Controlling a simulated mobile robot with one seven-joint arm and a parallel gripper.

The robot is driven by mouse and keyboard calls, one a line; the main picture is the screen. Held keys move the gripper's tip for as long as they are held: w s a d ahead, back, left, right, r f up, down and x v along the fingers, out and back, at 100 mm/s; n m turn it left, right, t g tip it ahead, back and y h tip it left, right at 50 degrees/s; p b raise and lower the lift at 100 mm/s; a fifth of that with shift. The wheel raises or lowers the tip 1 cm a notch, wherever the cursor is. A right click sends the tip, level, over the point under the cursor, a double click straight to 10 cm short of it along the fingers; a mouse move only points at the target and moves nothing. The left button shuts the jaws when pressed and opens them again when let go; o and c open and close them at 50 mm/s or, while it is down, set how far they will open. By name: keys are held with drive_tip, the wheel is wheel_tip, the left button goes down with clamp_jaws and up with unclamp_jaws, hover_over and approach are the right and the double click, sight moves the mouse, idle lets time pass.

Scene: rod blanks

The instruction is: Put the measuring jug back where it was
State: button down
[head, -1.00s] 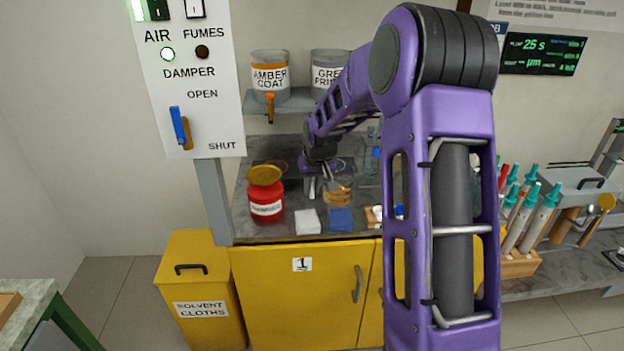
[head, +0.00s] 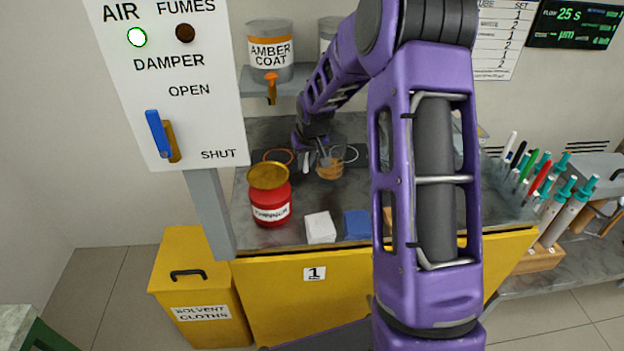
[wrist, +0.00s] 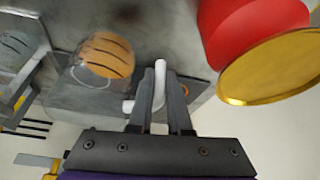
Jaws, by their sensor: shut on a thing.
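The measuring jug (head: 330,169) is clear, with amber liquid inside and dark marks on its side. It also shows in the wrist view (wrist: 104,56), left of the fingers. My gripper (head: 314,162) is at its left side in the head view. In the wrist view my gripper (wrist: 165,72) is shut on the jug's white handle (wrist: 159,84). The jug is over the back part of the grey bench (head: 225,202), near a pale ring (head: 351,153). I cannot tell whether its base touches the bench.
A red can with a gold lid (head: 270,202) stands front left of the jug. A white block (head: 320,228) and a blue block (head: 356,224) lie at the front edge. An orange ring (head: 279,151) marks the bench behind the can. A shelf with an AMBER COAT pot (head: 270,55) hangs above.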

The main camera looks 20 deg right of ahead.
drive_tip(key=shift+f, duration=2.95)
drive_tip(key=shift+f+b, duration=0.2)
drive_tip(key=shift+b, duration=0.15)
drive_tip(key=c, duration=0.9)
unclamp_jaws()
drive_tip(key=shift+r, duration=0.1)
drive_tip(key=shift+o, duration=0.2)
drive_tip(key=shift+r, duration=0.15)
drive_tip(key=p+v, duration=0.1)
drive_tip(key=v, duration=1.1)
